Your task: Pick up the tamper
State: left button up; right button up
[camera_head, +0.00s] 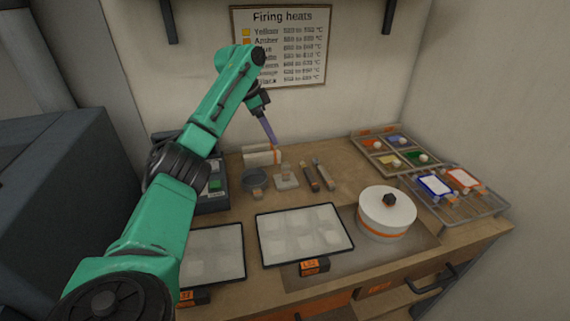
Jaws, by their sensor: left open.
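My left gripper (272,138) hangs from the green arm above the back of the workbench, with its purple fingers pointing down. It is open with nothing visible between the fingers. Below it and slightly right, a small pale object with an upright knob-like top (286,171) stands on the bench and may be the tamper; it is too small to be sure. Two slim dark tools with pale ends, a left one (310,178) and a right one (325,174), lie beside it. The gripper is apart from all of them. My right gripper is out of view.
A grey bowl (254,179) and pale blocks (263,154) are near the gripper. Two pale trays, left (215,238) and middle (330,214), lie in front. A white round pot (387,221), a sectioned box (390,135) and a wire rack (466,215) stand right.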

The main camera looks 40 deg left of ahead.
pick_arm(q)
jog(key=p, duration=0.1)
send_over(285, 164)
jog(key=s, duration=0.2)
notch_tip(285, 164, down, 5)
jog(key=x, duration=0.2)
jog(key=a+p+x, duration=0.1)
jog(key=x, duration=0.1)
jog(key=p+x, duration=0.1)
jog(key=x, duration=0.2)
jog(key=shift+a+f, duration=0.2)
jog(key=shift+f, duration=0.2)
jog(key=shift+w, duration=0.1)
grip_shut()
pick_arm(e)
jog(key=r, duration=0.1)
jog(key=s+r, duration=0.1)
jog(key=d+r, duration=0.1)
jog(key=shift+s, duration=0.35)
